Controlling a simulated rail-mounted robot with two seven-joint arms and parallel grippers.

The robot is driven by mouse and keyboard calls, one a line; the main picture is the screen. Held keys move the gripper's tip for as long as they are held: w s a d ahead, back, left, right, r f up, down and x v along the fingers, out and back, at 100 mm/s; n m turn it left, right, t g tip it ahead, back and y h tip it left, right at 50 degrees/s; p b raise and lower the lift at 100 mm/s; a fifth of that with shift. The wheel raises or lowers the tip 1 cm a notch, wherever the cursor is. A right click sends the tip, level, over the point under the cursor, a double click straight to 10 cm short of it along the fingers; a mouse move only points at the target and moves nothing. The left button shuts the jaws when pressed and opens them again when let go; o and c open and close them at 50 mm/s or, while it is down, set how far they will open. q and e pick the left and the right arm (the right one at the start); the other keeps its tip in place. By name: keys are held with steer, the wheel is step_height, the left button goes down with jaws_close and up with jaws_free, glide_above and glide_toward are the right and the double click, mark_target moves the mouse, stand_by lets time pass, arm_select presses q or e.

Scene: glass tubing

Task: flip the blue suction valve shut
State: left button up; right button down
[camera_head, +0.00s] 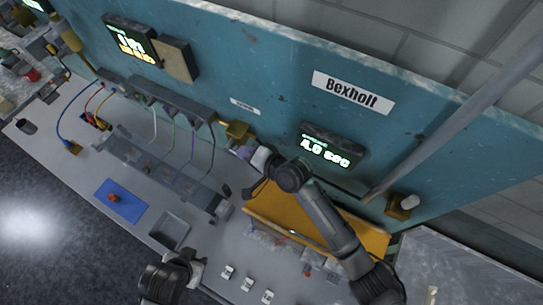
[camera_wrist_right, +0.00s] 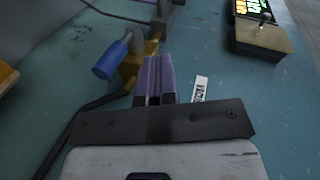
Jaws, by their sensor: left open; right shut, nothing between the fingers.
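The suction valve has a brass body (camera_head: 237,130) on the teal panel, below a small white label. In the right wrist view the brass body (camera_wrist_right: 138,58) carries a blue cylindrical handle (camera_wrist_right: 108,62) that sticks out to the left. I cannot make out the handle in the head view. My right gripper (camera_head: 243,153) is shut and empty, close below the brass body. In the wrist view its purple fingers (camera_wrist_right: 155,78) are together, just right of the valve and its handle; contact is unclear. My left gripper (camera_head: 190,268) is open at the bottom, far from the valve.
A display reading about 4.0 (camera_head: 326,148) is right of the valve. A clear rack (camera_head: 160,165) and cables are to its left. A yellow-orange tray (camera_head: 350,232) lies under my right arm. A blue mat (camera_head: 121,200) lies on the bench at the left.

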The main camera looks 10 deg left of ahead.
steer(key=b+v, duration=0.2)
steer(key=v, duration=0.8)
steer(key=shift+r, duration=0.2)
steer(key=shift+a, duration=0.1)
